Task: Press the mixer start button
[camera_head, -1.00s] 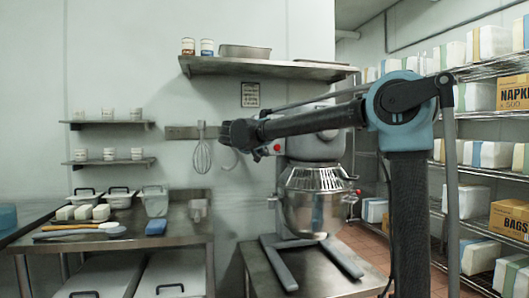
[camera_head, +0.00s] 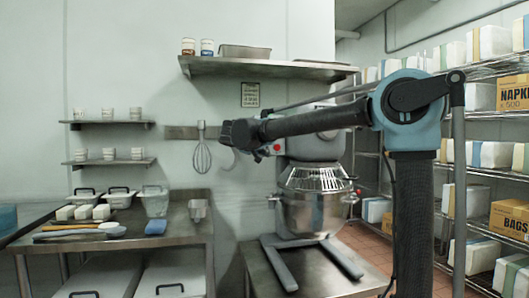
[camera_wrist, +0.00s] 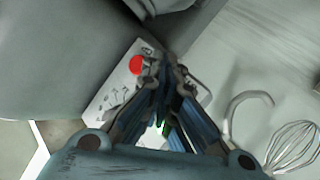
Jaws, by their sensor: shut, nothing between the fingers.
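The mixer (camera_head: 315,147) is a grey stand machine with a steel bowl (camera_head: 313,212) and a wire guard below its head. Its round red button (camera_head: 277,148) shows on the left side of the head. In the wrist view the red button (camera_wrist: 136,65) sits on a pale control panel (camera_wrist: 112,93) with small dark markings. My gripper (camera_wrist: 166,62) is shut and empty, its fingertips just right of the button in that view. In the head view my gripper (camera_head: 261,156) is just left of the button. I cannot tell whether the fingertips touch the panel, part of which they hide.
A whisk (camera_head: 202,155) hangs on the wall left of the mixer, with a hook (camera_wrist: 240,105) beside it. A wall shelf (camera_head: 265,67) is above. A steel worktable (camera_head: 180,232) with tubs stands at left; stocked racks (camera_head: 488,175) stand at right.

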